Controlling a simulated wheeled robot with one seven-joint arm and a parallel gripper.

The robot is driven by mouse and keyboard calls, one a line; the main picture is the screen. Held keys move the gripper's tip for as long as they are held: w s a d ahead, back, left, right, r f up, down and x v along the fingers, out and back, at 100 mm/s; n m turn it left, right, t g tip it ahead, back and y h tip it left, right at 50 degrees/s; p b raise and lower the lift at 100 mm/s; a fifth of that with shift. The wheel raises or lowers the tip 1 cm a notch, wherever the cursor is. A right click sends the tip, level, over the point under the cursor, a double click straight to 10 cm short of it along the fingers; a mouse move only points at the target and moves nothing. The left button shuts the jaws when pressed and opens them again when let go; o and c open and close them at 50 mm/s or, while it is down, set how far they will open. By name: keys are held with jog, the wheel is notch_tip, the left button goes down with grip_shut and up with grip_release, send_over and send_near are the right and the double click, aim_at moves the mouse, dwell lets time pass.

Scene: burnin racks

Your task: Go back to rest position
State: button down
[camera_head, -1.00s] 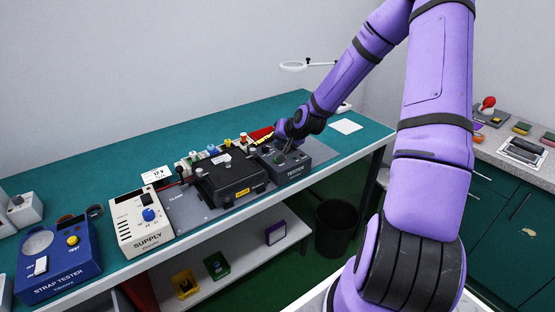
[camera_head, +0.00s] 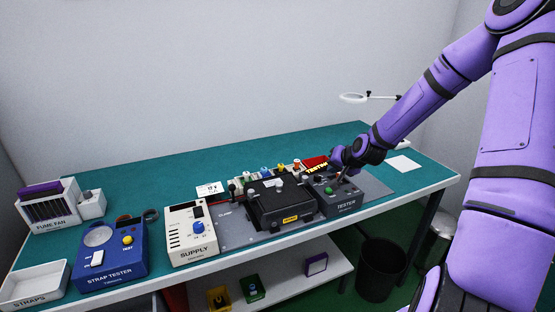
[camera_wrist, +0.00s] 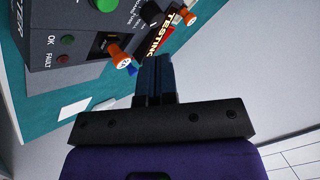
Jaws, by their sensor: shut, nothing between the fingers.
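My gripper (camera_wrist: 153,78) is shut and empty, its dark fingers pressed together in the wrist view. In the head view my gripper (camera_head: 341,175) is low over the bench, just above the back of the dark tester (camera_head: 343,203). In the wrist view the tester (camera_wrist: 60,30) fills the upper left, with a green button, OK and FAULT lamps, and an orange-tipped lever (camera_wrist: 119,57) close beside the fingertips. I cannot tell whether the fingers touch it. A lit TESTING sign (camera_wrist: 157,32) stands behind.
A black clamp box (camera_head: 268,207), a white supply (camera_head: 190,240) and a blue strap tester (camera_head: 108,262) line the green bench (camera_head: 130,200). A black bin (camera_head: 380,270) is on the floor.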

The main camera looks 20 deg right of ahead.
jog(key=s+a+r+n+g+h, duration=0.1)
jog(key=s+a+r+n+g, duration=0.15)
jog(key=s+a+r, duration=0.55)
jog(key=s+a+r+n+g+h, duration=0.1)
jog(key=s+a+r+n, duration=0.2)
jog(key=s+r, duration=0.55)
jog(key=s+a+r+n, duration=0.1)
jog(key=s+a+r, duration=0.1)
jog(key=s+r, duration=0.3)
jog(key=s+a+r+n, duration=0.1)
jog(key=s+a+r, duration=0.2)
jog(key=s, duration=0.9)
notch_tip(320, 180, up, 4)
jog(key=shift+s+f+y, duration=0.25)
jog(key=shift+s+y, duration=0.15)
jog(key=shift+g, duration=0.25)
dwell(3.8)
